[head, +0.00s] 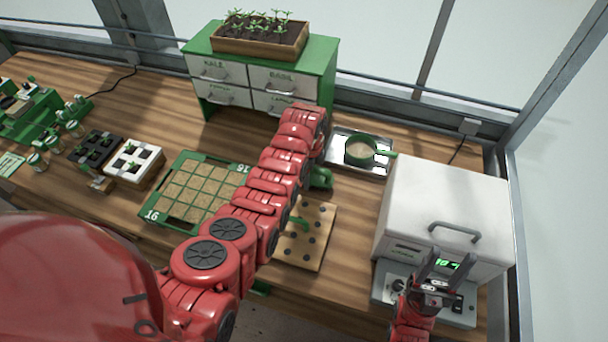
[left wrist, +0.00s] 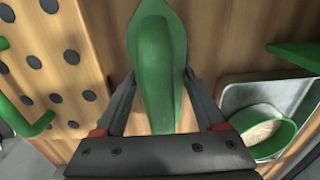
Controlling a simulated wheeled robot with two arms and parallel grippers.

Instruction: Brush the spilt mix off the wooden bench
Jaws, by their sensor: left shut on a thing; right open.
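My left gripper (left wrist: 158,88) is shut on a smooth green tool (left wrist: 155,45) in the left wrist view. The tool has a broad rounded body, and I cannot tell whether bristles are under it. In the head view my left arm hides most of that gripper; a green part (head: 321,178) shows beside the arm. The wooden bench (head: 352,205) shows bare brown planks around it. I can make out no spilt mix on the visible wood.
A holed board (head: 318,243) lies left of the tool. A metal tray (head: 378,136) holds a green sieve (head: 361,150) of pale mix. The white box (head: 455,205) stands at right. A green-framed seed tray (head: 163,213) lies left of my arm. Drawers (head: 325,75) stand behind.

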